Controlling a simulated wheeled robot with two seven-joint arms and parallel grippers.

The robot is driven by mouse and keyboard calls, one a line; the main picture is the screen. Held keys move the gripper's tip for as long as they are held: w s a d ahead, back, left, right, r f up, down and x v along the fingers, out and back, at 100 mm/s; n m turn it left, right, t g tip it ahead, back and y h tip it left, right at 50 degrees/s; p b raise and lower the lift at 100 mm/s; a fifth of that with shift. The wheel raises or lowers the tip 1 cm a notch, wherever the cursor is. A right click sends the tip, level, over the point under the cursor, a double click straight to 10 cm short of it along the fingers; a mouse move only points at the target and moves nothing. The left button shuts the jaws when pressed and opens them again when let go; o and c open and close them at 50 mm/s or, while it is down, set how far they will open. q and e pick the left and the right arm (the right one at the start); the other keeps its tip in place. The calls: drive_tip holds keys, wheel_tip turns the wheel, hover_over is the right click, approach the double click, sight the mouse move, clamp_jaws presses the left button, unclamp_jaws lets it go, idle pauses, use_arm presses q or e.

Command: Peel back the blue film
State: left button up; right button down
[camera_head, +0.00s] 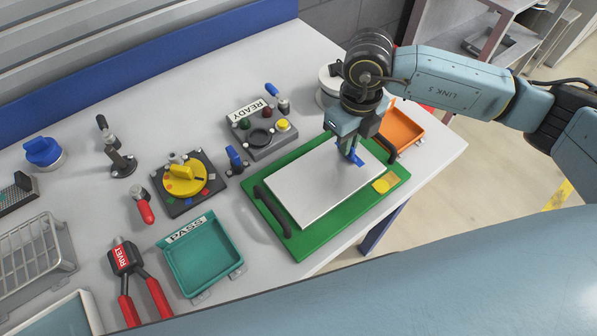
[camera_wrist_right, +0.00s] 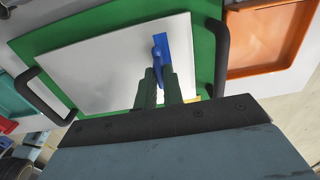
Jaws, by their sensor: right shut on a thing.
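The blue film (camera_head: 357,160) shows as a small strip at the right part of a flat white-grey plate (camera_head: 315,188). The plate lies on a green board (camera_head: 265,207) with dark handles. My right gripper (camera_head: 352,152) points down over the plate and is shut on the blue film. In the right wrist view the blue film (camera_wrist_right: 161,48) stands out between and beyond the fingertips (camera_wrist_right: 160,80). How much film lies flat on the plate cannot be told. My left gripper is not in view.
A yellow pad (camera_head: 386,182) sits at the board's right corner. An orange tray (camera_head: 402,127) lies behind it, and a teal tray labelled PASS (camera_head: 203,262) lies to the left. A READY button box (camera_head: 262,128) and a yellow dial (camera_head: 183,178) stand behind the board.

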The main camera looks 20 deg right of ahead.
drive_tip(key=shift+w+d, duration=0.25)
drive_tip(key=shift+d, duration=0.6)
drive_tip(key=c, duration=1.3)
unclamp_jaws()
drive_tip(key=shift+r, duration=0.1)
wheel_tip(320, 180, up, 7)
drive_tip(key=p, duration=0.4)
drive_tip(key=shift+a, duration=0.1)
